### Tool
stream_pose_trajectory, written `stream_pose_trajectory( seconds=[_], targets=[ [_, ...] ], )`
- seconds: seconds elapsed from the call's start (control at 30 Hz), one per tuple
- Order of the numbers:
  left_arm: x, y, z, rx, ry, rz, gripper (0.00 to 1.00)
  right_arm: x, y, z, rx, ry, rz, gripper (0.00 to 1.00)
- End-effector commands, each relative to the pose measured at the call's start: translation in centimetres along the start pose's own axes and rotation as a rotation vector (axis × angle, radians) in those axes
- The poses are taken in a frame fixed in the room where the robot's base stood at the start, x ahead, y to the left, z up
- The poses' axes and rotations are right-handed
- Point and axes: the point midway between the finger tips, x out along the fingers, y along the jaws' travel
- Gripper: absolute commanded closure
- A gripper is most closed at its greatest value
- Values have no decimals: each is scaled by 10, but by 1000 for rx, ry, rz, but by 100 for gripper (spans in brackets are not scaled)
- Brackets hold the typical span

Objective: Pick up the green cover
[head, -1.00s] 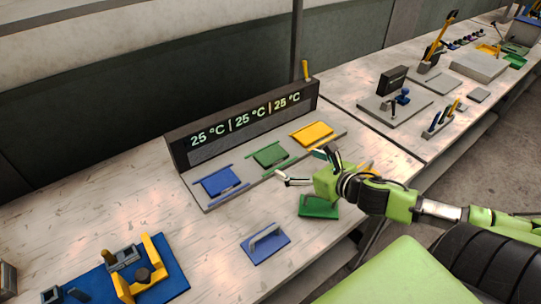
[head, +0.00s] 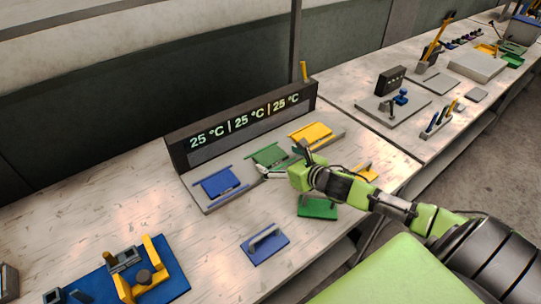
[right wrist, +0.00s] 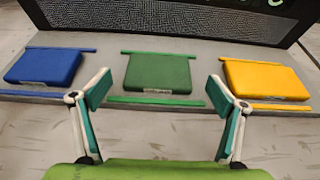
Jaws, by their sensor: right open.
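A green cover (head: 318,207) lies on the table in the head view, in front of the grey station and below my right arm. A flat green block (head: 268,155) sits in the middle of the station. That block also shows in the right wrist view (right wrist: 158,73), straight ahead between the fingers. My right gripper (head: 281,161) is open and empty, just in front of the green block. Its two fingers (right wrist: 160,100) stand wide apart in the right wrist view. The loose green cover is out of the right wrist view. My left gripper is not in view.
A blue block (head: 220,182) and a yellow block (head: 311,134) flank the green one. A dark display panel (head: 245,124) stands behind them. A blue cover (head: 265,243) lies on the table, and a yellow piece (head: 366,172) is partly hidden by my arm.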

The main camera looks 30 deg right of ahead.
Motion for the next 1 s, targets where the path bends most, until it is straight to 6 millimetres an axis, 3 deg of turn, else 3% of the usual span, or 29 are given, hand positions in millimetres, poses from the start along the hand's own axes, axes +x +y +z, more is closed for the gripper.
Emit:
stream_pose_trajectory(
  seconds=[0.2, 0.5, 0.67, 1.0],
  targets=[
    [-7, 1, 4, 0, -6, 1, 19, 23, 2, 1, 1, 0, 1, 11],
    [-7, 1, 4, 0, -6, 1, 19, 26, 2, 0, -1, 0, 2, 11],
    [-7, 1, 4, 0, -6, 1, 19, 26, 2, 0, -1, 0, 2, 50],
    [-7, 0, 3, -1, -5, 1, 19, 26, 2, 1, -1, -1, 2, 53]
  ],
)
